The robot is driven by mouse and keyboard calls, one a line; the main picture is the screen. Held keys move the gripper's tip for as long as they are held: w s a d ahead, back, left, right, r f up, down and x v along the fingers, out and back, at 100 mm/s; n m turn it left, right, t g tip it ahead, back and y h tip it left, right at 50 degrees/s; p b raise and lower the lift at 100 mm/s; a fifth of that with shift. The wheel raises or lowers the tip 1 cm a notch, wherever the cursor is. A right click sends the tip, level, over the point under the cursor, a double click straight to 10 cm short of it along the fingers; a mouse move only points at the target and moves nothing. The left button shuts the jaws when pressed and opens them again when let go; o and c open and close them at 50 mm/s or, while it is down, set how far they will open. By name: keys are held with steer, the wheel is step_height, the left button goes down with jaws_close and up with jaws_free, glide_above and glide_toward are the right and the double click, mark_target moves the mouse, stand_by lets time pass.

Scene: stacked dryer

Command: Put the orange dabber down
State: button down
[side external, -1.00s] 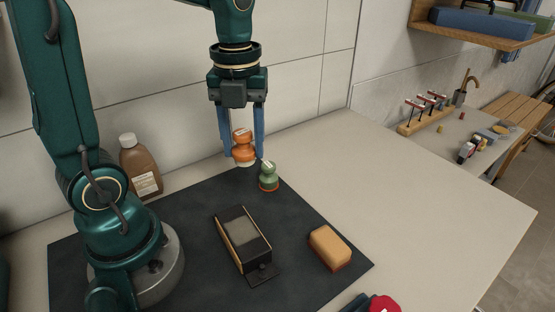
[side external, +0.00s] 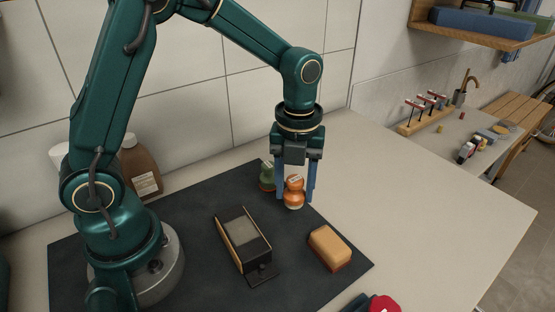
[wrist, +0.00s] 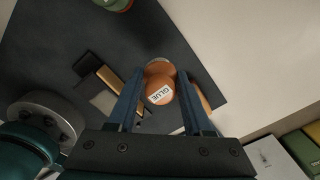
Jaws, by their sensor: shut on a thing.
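The orange dabber (side external: 294,192) is between the blue fingers of my gripper (side external: 297,190), which is shut on it. It is upright and low over the dark mat (side external: 180,240), near the mat's right edge; I cannot tell whether its base touches. The green dabber (side external: 267,176) stands just behind and to the left, partly hidden by my gripper. It shows in part at the top of the wrist view (wrist: 114,3).
A black block with a grey pad (side external: 242,240) lies on the mat, left and in front of the gripper. A tan sponge-like block (side external: 330,248) sits to the right. A brown bottle (side external: 141,165) stands by the wall. The pale counter (side external: 400,210) at right is clear.

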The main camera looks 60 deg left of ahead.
mark_target(295, 205)
steer(key=shift+d+f, duration=0.15)
steer(key=shift+f, duration=1.95)
steer(key=shift+f, duration=0.1)
steer(key=shift+c, duration=1.6)
jaws_free()
